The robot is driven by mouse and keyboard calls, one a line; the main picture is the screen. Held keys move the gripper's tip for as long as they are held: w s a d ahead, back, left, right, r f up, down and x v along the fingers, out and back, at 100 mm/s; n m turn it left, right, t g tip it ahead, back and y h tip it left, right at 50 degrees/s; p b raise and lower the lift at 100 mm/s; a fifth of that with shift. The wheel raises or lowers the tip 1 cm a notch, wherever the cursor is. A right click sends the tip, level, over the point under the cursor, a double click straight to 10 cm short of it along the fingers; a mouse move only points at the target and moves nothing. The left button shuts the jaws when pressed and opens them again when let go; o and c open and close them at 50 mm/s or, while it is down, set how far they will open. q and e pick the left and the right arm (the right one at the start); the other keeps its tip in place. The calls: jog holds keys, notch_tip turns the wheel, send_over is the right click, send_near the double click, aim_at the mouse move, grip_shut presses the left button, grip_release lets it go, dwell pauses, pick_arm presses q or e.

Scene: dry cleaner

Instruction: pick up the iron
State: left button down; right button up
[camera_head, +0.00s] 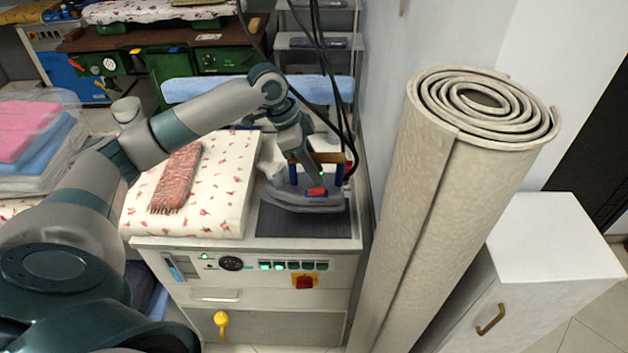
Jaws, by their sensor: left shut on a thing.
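The iron (300,200) is at the right end of the ironing station, over the dark rest plate (300,222). It has a grey metal body, blue posts and a brown handle on top. Black cables hang down to it from above. My left gripper (314,180) reaches in from the left and is shut on the iron at its handle. The fingers partly hide the handle, and I cannot tell whether the iron's sole touches the plate. My right gripper is not in view.
A folded red cloth (178,180) lies on the floral padded board (225,185). A tall rolled carpet (430,190) stands close on the right, beside a white cabinet (550,240). Folded pink and blue textiles (30,140) are at the left. The station's control panel (255,265) faces me.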

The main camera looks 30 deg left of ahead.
pick_arm(q)
jog(key=shift+w+r, duration=0.1)
jog(key=shift+r, duration=1.15)
